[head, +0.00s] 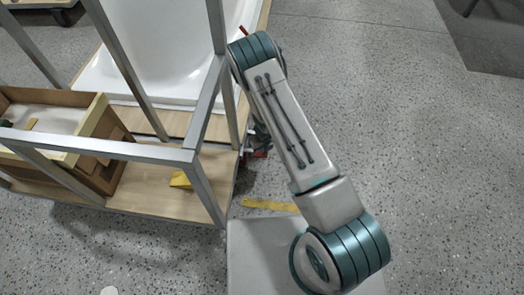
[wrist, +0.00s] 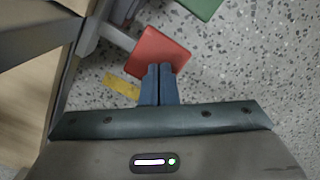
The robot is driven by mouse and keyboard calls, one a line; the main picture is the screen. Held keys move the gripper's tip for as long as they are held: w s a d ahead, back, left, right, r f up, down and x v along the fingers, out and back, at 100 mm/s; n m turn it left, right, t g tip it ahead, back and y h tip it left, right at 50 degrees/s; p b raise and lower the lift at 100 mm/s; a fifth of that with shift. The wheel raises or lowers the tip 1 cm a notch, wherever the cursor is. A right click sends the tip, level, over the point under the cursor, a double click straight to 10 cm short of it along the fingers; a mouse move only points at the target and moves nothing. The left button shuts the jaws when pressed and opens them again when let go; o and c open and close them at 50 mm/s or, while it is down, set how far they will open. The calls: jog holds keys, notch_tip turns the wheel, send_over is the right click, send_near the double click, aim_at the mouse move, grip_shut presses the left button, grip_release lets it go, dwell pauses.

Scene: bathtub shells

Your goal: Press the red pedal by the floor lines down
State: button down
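The red pedal (wrist: 160,47) is a flat square plate on a grey bar, in the upper middle of the wrist view. My gripper (wrist: 158,70) shows its two dark fingers side by side, shut and with nothing between them. The fingertips overlap the near edge of the red pedal in the picture; I cannot tell whether they touch it. A yellow floor line (wrist: 121,85) lies left of the fingers and also shows in the head view (head: 270,205). In the head view my arm hides the gripper and most of the pedal area.
A green pedal (wrist: 201,7) is at the top of the wrist view, beyond the red one. A metal frame (head: 206,105) with a wooden deck (head: 150,195), a white tub shell (head: 170,55) and a wooden box (head: 100,135) stands at left. The speckled floor at right is clear.

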aim_at(266, 157)
notch_tip(266, 157, down, 2)
jog(key=shift+a+f+b, duration=0.1)
jog(key=shift+b, duration=0.5)
jog(key=shift+r, duration=0.2)
jog(key=s+d+b, duration=0.1)
jog(key=b, duration=0.1)
jog(key=shift+s+r+b, duration=0.1)
jog(key=shift+s+b, duration=0.2)
jog(key=shift+s, duration=0.1)
jog(key=shift+s+d+r+b, duration=0.25)
jog(key=shift+s+r+b, duration=0.05)
jog(key=shift+s+r, duration=0.15)
jog(key=shift+r, duration=0.1)
notch_tip(266, 157, up, 14)
jog(key=s+p, duration=0.1)
jog(key=p, duration=0.7)
jog(key=shift+d+f+p, duration=0.2)
jog(key=shift+d+p, duration=0.1)
jog(key=shift+p, duration=0.05)
jog(key=shift+s, duration=0.1)
